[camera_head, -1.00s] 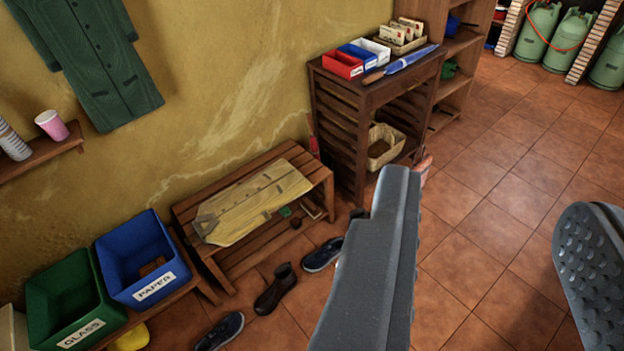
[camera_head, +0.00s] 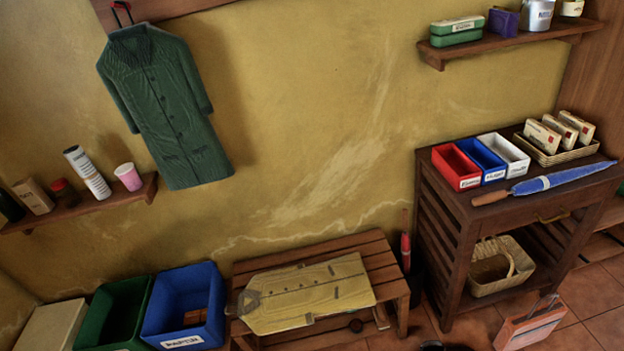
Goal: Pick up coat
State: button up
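A dark green coat (camera_head: 168,105) hangs on the wall at the upper left, from a red hook (camera_head: 121,12). Its collar is at the top and buttons run down its front. A yellow, coat-like garment (camera_head: 305,294) with dark fastenings lies flat on a slatted wooden bench (camera_head: 375,262) at the bottom middle. My gripper is out of the picture, so I see no contact with either garment.
A shelf with cups (camera_head: 75,210) is left of the green coat. Green (camera_head: 112,315) and blue (camera_head: 185,300) bins stand below. A wooden cabinet (camera_head: 455,230) with small boxes and a blue umbrella (camera_head: 560,180) stands right. The wall between is bare.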

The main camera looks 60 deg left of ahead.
aim_at(291, 298)
jog(key=u, duration=0.4)
jog(key=i, duration=0.95)
jog(key=u, duration=0.55)
